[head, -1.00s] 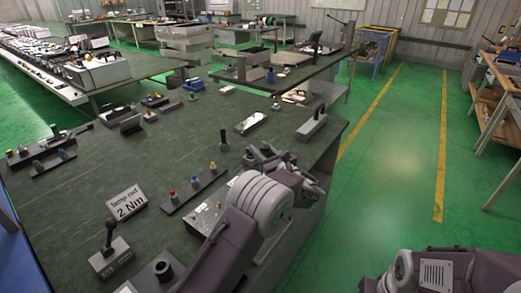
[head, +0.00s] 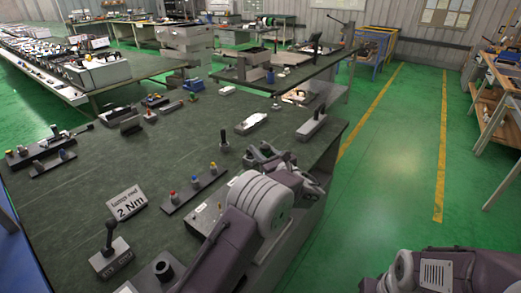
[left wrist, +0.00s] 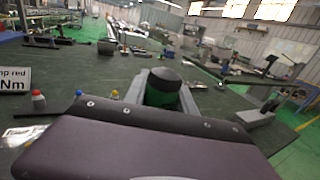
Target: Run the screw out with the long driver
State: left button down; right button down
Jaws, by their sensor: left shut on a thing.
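My left gripper (head: 268,158) is over the right edge of the dark green bench, beyond my arm. In the left wrist view the gripper (left wrist: 163,98) is shut on a round driver handle (left wrist: 163,86) with a black top and green side. The driver's shaft and tip are hidden. A grey plate with small dots (head: 204,217) lies beside my arm, partly covered by it. I cannot make out the screw. My right arm shows at the bottom right, but its gripper is out of view.
A rail with red, yellow and blue caps (head: 193,190) lies left of my arm. A "2 Nm" sign (head: 127,205), a black-lever box (head: 110,256) and a dark ring (head: 163,269) stand at the front. A small dark post (head: 224,146) stands behind. The bench's middle left is clear.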

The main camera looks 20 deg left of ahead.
notch_tip(320, 180, up, 4)
jog(key=p, duration=0.3)
jog(key=shift+f+p, duration=0.2)
jog(key=shift+p, duration=0.15)
